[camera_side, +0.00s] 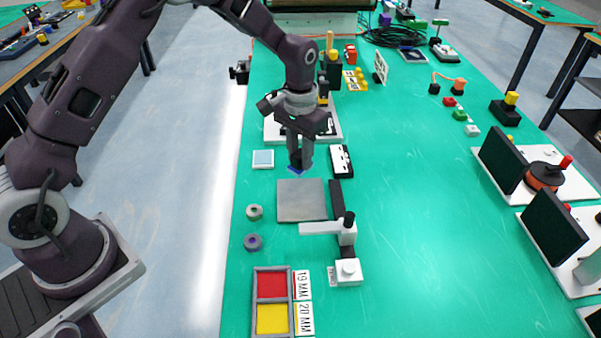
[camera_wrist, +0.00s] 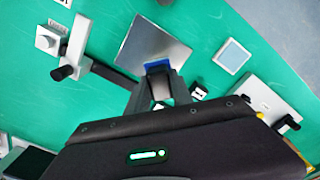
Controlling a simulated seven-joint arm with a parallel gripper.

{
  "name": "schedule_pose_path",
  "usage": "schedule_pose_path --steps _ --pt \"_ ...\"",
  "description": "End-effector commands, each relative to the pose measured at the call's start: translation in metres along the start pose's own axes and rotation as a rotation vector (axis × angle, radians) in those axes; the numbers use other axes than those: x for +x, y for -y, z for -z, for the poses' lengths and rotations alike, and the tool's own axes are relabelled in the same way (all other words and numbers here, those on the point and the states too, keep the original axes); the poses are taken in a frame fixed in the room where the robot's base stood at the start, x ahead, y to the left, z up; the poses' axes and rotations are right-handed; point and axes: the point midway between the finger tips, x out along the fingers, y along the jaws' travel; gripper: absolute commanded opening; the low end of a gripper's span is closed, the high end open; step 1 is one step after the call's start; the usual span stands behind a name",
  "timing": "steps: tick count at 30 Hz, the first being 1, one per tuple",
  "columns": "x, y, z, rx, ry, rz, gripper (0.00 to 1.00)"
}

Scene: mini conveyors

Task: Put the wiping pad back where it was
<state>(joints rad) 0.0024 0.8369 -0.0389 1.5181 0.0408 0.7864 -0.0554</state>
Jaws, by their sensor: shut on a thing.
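The wiping pad is a small blue block (camera_side: 295,169), also seen in the wrist view (camera_wrist: 157,66). My gripper (camera_side: 299,163) is shut on it and points down, holding the pad low over the green table. The pad is just beyond the far edge of a grey metal plate (camera_side: 301,200); the plate also shows in the wrist view (camera_wrist: 153,42). I cannot tell whether the pad touches the table. A white-framed, pale blue square (camera_side: 263,159) lies to the left of my gripper, and shows in the wrist view (camera_wrist: 233,54).
A black stand with a white arm (camera_side: 335,233) stands right of the plate. Two small rings (camera_side: 253,242) lie at left. A red and yellow bin (camera_side: 271,318) is in front. A black and white block (camera_side: 341,161) lies right of my gripper.

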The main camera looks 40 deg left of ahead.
Motion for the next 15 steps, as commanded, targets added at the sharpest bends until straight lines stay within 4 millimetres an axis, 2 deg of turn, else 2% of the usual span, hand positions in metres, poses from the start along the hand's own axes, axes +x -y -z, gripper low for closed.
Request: schedule_pose_path --steps 2,5,12,15 --pt "0.0 0.002 0.0 -0.008 0.0 0.0 0.0" --pt "-0.002 0.015 -0.004 -0.089 0.001 0.001 0.0" --pt "-0.009 0.08 -0.035 -0.537 0.001 0.002 0.0" --pt "-0.011 0.101 -0.048 -0.703 0.001 0.002 0.0"
